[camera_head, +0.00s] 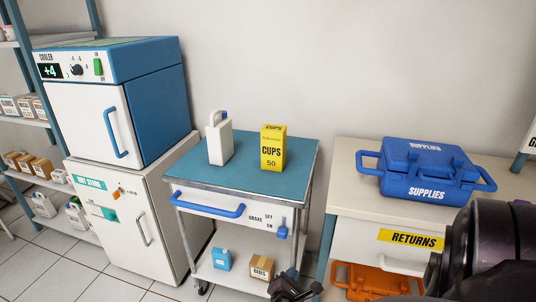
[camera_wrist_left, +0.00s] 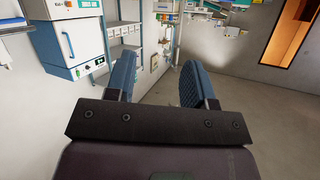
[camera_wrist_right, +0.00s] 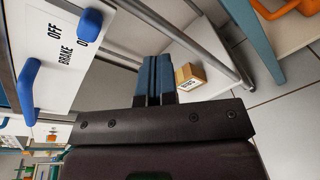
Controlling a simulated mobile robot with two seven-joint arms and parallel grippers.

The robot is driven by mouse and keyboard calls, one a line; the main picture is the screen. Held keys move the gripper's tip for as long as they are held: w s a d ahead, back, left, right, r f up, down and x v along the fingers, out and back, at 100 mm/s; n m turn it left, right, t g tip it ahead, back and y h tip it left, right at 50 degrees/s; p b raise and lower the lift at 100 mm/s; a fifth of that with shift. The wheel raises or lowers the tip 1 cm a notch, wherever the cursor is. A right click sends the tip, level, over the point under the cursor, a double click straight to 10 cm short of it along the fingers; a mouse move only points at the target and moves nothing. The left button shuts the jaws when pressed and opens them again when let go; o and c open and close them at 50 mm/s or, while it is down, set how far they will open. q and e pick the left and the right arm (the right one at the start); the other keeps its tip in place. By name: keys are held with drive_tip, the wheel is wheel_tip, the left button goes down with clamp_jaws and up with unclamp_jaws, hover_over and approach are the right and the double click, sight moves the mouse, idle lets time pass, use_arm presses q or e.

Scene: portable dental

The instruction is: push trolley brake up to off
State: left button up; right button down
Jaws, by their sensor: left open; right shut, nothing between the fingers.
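The trolley (camera_head: 305,155) has a teal top and a white front panel. Its blue brake lever (camera_head: 282,232) is at the panel's right, beside the lower ON mark, below OFF. The lever also shows at the top left of the right wrist view (camera_wrist_right: 90,22). My right gripper (camera_head: 293,284) is shut and empty, in front of the trolley and lower in the picture than the lever, apart from it. Its closed fingers show in the right wrist view (camera_wrist_right: 153,78). My left gripper (camera_wrist_left: 158,78) is open and empty, and is outside the head view.
A blue drawer handle (camera_head: 207,204) sits left of the lever. A white jug (camera_head: 219,143) and a yellow cups box (camera_head: 273,148) stand on top. A blue carton (camera_head: 221,259) and a brown box (camera_head: 261,269) are on the lower shelf. A returns cabinet (camera_head: 350,217) stands right.

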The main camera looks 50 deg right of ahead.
use_arm(q)
wheel_tip(320, 180, down, 10)
drive_tip(key=s+b, duration=0.1)
drive_tip(key=b, duration=1.2)
drive_tip(key=shift+s+d+m+g, duration=0.3)
drive_tip(key=shift+s+g, duration=0.1)
use_arm(e)
drive_tip(key=w+a+f+n+t+h, duration=0.1)
drive_tip(key=w+f+n+t+h, duration=0.3)
drive_tip(key=f+n+h, duration=0.4)
drive_tip(key=shift+w+a+f+h, duration=0.3)
drive_tip(key=shift+w+f+h, duration=0.3)
drive_tip(key=shift+h, duration=0.5)
drive_tip(key=shift+w+r, duration=0.1)
drive_tip(key=shift+r, duration=0.05)
use_arm(q)
drive_tip(key=shift+d, duration=0.1)
use_arm(e)
drive_tip(key=shift+w+r, duration=0.1)
